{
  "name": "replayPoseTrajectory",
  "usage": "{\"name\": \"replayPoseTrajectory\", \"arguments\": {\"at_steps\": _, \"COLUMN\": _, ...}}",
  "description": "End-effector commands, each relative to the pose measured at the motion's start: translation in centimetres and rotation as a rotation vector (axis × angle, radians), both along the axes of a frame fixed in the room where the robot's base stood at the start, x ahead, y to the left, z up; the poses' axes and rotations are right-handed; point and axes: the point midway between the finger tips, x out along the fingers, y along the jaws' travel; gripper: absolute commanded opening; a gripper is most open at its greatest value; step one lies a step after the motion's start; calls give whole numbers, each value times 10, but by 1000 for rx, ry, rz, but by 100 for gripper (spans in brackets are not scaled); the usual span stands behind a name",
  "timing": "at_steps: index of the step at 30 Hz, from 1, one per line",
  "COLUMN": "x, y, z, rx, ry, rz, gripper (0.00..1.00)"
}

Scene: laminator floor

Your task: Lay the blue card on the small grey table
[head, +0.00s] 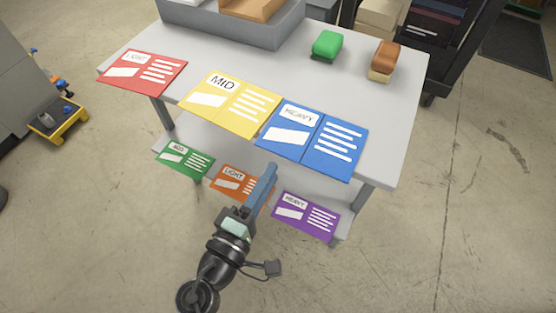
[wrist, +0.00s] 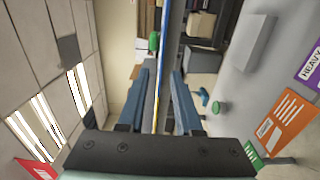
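The blue card (head: 313,138), marked HEAVY, lies flat at the front right of a grey table (head: 400,95) with a lower shelf, its front part over the table's front edge. I cannot make out a separate small grey table. My gripper (head: 270,170) is in front of the table, below and left of the blue card in the head view. In the wrist view my gripper (wrist: 160,75) is open, its two blue fingers apart. A thin blue and yellow strip, cards seen edge-on, shows between them; nothing is visibly gripped.
A yellow MID card (head: 232,102) and red LIGHT card (head: 143,71) lie left of the blue one. Green (head: 185,159), orange (head: 238,184) and purple (head: 306,216) cards are on the lower shelf. A grey bin (head: 232,30) and green block (head: 327,44) stand behind.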

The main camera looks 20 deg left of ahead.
Motion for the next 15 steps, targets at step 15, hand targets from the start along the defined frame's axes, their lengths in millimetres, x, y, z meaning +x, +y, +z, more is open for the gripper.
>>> {"name": "replayPoseTrajectory", "arguments": {"at_steps": 15, "x": -67, "y": 2, "z": 0, "rx": 1, "ry": -1, "rz": 0, "gripper": 34}}
